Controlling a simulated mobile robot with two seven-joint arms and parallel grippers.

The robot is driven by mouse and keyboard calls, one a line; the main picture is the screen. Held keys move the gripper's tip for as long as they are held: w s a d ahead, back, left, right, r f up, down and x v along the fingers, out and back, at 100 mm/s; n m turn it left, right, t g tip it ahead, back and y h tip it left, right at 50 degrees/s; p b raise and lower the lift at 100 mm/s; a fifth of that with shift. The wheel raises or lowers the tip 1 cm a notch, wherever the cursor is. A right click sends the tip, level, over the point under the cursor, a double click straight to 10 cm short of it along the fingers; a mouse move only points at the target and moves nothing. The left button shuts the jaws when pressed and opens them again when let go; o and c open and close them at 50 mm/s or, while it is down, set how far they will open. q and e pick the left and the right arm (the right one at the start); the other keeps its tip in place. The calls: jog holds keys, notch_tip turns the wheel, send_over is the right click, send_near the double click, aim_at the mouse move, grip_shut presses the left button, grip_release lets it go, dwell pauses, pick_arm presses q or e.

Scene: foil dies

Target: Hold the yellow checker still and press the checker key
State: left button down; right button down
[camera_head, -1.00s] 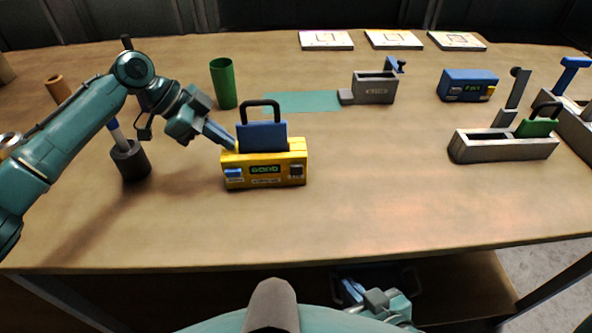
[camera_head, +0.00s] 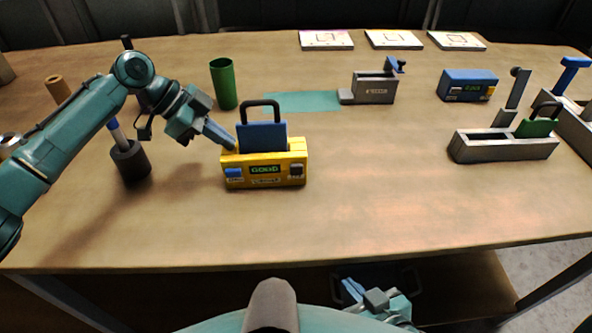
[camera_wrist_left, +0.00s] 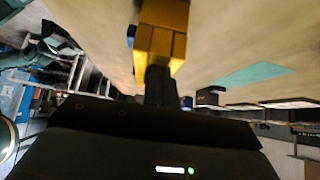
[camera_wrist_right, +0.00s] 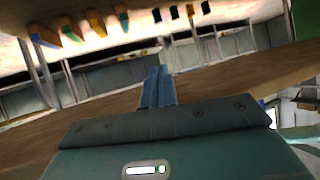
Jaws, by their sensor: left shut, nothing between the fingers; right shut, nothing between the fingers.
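The yellow checker (camera_head: 275,181) stands on the table left of centre in the head view. Its lit green display (camera_head: 265,169) appears to read GOOD. A blue key (camera_head: 234,173) is at the left of its front, and a dark button (camera_head: 296,170) at the right. A blue foil die (camera_head: 261,137) with a black handle stands upright in its top. My left gripper (camera_head: 231,144) is shut, its tips at the checker's back left corner; in the left wrist view they meet the yellow body (camera_wrist_left: 162,40). My right gripper (camera_head: 350,289) is shut and empty, low at the table's front edge.
A green cup (camera_head: 223,84), a dark holder (camera_head: 130,160) and a teal mat (camera_head: 300,102) lie around the checker. A grey device (camera_head: 375,88), a blue checker (camera_head: 467,85) and a grey tray (camera_head: 500,146) with a green die are rightward. The front middle is clear.

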aim_at(296, 169)
jog(key=r, duration=0.2)
jog(key=r+t+y, duration=0.1)
jog(key=r, duration=0.1)
jog(key=s+r+t, duration=0.1)
jog(key=r, duration=0.1)
jog(key=shift+d+r+y, duration=0.3)
jog(key=shift+d+r, duration=0.05)
jog(key=shift+r, duration=0.05)
jog(key=w+a+r+y, duration=0.1)
jog(key=w+a+r, duration=0.1)
jog(key=w+a+r+m+y, duration=0.1)
jog(key=w+a+r+y, duration=0.1)
jog(key=a, duration=0.1)
jog(key=w+a+r+m+g+y, duration=0.1)
jog(key=w+a+r+y, duration=0.1)
jog(key=shift+a+r, duration=0.35)
jog(key=shift+w+a+r+g+y, duration=0.2)
jog(key=shift+w+a+g+y, duration=0.1)
jog(key=shift+a+y, duration=0.15)
jog(key=shift+w+a+n, duration=0.15)
jog(key=shift+w+n, duration=0.1)
jog(key=shift+n, duration=0.05)
jog(key=shift+w, duration=4.2)
jog(key=shift+w+a, duration=0.1)
jog(key=shift+w, duration=0.35)
